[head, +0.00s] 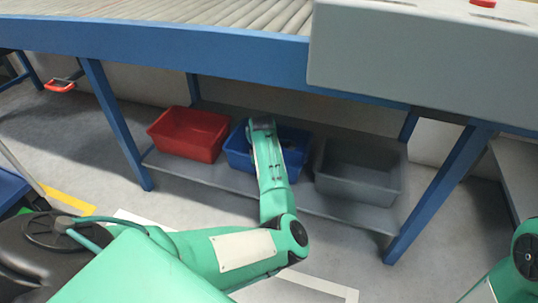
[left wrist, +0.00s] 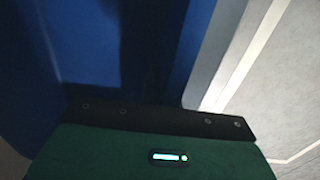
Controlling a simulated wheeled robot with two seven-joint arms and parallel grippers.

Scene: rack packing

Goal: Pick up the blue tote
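The blue tote (head: 237,152) sits on the low shelf under the conveyor, between a red tote and a grey tote. My left arm reaches across it and hides its middle. My left gripper (head: 262,126) is at the tote, at the far end of the arm; its fingers cannot be made out. In the left wrist view the blue tote (left wrist: 95,45) fills the left and middle, very close to the dark hand edge. Whether the fingers grip it is hidden. Only a piece of my right arm shows at the lower right; its gripper is out of view.
The red tote (head: 187,134) stands to the left and the grey tote (head: 358,172) to the right on the same shelf (head: 218,179). The blue-framed conveyor (head: 180,42) passes overhead. A slanted blue leg (head: 118,125) stands at the left and another (head: 440,190) at the right.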

